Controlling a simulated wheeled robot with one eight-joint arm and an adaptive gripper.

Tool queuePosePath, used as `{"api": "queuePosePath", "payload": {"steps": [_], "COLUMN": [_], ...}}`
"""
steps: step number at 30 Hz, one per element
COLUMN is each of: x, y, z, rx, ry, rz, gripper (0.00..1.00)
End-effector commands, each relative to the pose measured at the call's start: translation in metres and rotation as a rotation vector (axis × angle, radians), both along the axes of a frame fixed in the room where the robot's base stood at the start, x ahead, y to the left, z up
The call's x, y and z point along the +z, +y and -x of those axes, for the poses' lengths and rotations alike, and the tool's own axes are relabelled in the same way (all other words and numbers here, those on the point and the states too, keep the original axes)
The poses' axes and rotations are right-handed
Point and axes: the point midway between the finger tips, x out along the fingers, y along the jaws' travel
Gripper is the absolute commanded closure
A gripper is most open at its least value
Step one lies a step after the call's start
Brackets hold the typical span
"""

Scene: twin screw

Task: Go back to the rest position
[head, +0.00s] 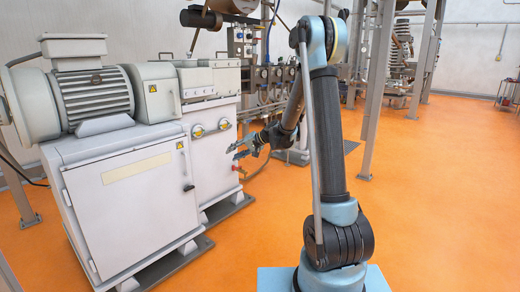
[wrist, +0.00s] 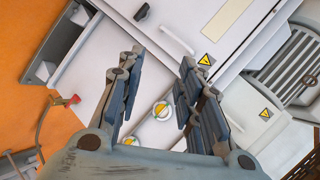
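My gripper (head: 234,151) is at the end of my blue and black arm, in front of the white machine's (head: 160,175) front right side in the head view. In the wrist view my gripper (wrist: 161,62) has its two dark fingers spread apart, with nothing between them. The machine's white panel shows behind the fingers. The gripper looks apart from the panel, but the exact gap is hard to tell.
A red-handled valve (head: 241,172) with a hose sticks out close below my gripper. A large grey motor (head: 95,92) sits on the machine. Pipes and gauges (head: 270,75) and a metal post (head: 378,90) stand behind my arm. The orange floor (head: 450,200) at right is clear.

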Motion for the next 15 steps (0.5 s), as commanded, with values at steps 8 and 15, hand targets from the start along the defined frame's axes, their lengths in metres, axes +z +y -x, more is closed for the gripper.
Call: {"api": "queuePosePath", "payload": {"steps": [8, 15], "x": [0.03, 0.044], "y": [-0.046, -0.086], "z": [0.054, 0.105], "rx": [0.001, 0.0], "ry": [-0.002, 0.002], "rz": [0.132, 0.246], "gripper": [0.67, 0.67]}}
